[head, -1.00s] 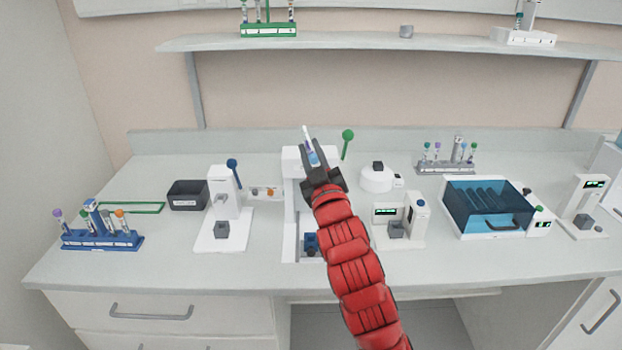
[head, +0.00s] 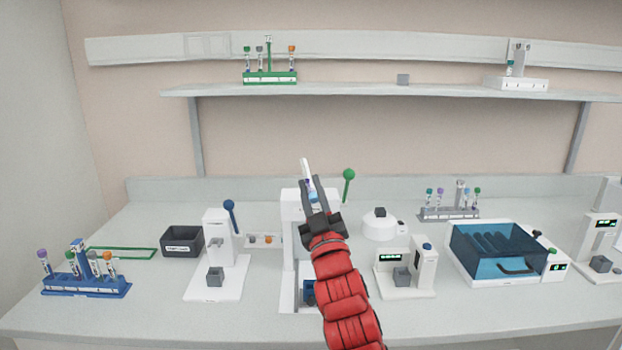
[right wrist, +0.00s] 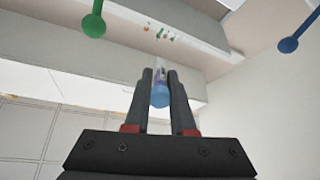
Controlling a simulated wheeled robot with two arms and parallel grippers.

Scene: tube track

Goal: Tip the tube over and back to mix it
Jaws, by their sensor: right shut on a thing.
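My right gripper (head: 314,200) is raised in front of the white press-like device in the middle of the bench. It is shut on a tube (head: 306,169) with a white end that points up and slightly left in the head view. In the right wrist view the tube (right wrist: 160,94) sits between the two dark fingers, with a light blue rounded end toward the camera and a purple part behind it. The tube's far end is small and hard to make out. My left gripper is not in view.
A green-knobbed lever (head: 348,175) stands close right of the gripper. A blue-knobbed lever (head: 229,205) is to the left. A blue rack (head: 88,289) with tubes, a grey rack (head: 450,214) and a blue-lidded box (head: 497,250) stand on the bench. The shelf (head: 350,92) runs above.

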